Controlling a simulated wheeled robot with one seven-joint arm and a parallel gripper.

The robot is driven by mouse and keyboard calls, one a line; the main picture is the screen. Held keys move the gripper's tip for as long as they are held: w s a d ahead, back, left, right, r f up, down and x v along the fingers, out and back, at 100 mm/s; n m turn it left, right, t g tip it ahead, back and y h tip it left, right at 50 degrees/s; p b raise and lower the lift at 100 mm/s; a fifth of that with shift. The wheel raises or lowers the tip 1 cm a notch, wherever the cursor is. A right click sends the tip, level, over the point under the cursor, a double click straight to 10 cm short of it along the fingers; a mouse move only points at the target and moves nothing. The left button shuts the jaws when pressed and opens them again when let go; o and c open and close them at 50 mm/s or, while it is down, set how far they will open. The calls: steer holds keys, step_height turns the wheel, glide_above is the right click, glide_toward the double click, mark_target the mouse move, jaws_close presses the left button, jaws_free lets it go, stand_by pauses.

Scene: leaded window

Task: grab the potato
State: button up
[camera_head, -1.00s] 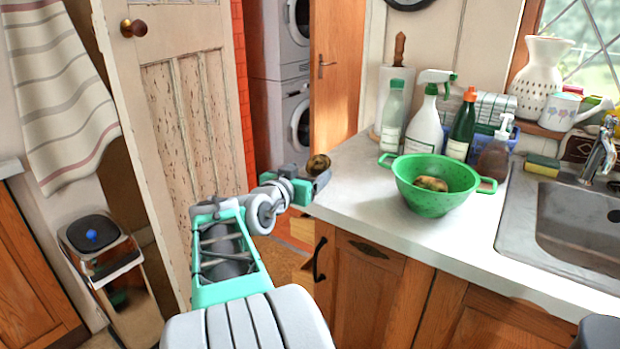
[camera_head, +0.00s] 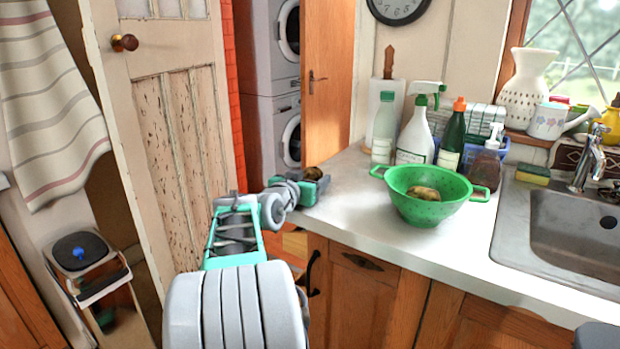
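A brown, potato-like lump (camera_head: 312,173) shows at the left edge of the worktop, right by the end of my gripper (camera_head: 314,187). My gripper reaches in from the lower left, its teal and dark end overlapping the worktop edge. The lump's lower part is hidden behind the gripper. I cannot tell whether the fingers touch it, or whether they are open or shut. Another brown, potato-like thing (camera_head: 424,193) lies inside the green colander (camera_head: 428,211), to the right of my gripper and apart from it.
Several bottles, including a white spray bottle (camera_head: 415,137), stand behind the colander on the white worktop (camera_head: 352,215). A steel sink (camera_head: 575,235) is at the right. Wooden cupboards (camera_head: 360,290) are below. A panelled door (camera_head: 175,130) and bin (camera_head: 90,270) are at the left.

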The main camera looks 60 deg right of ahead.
steer(key=c, duration=1.2)
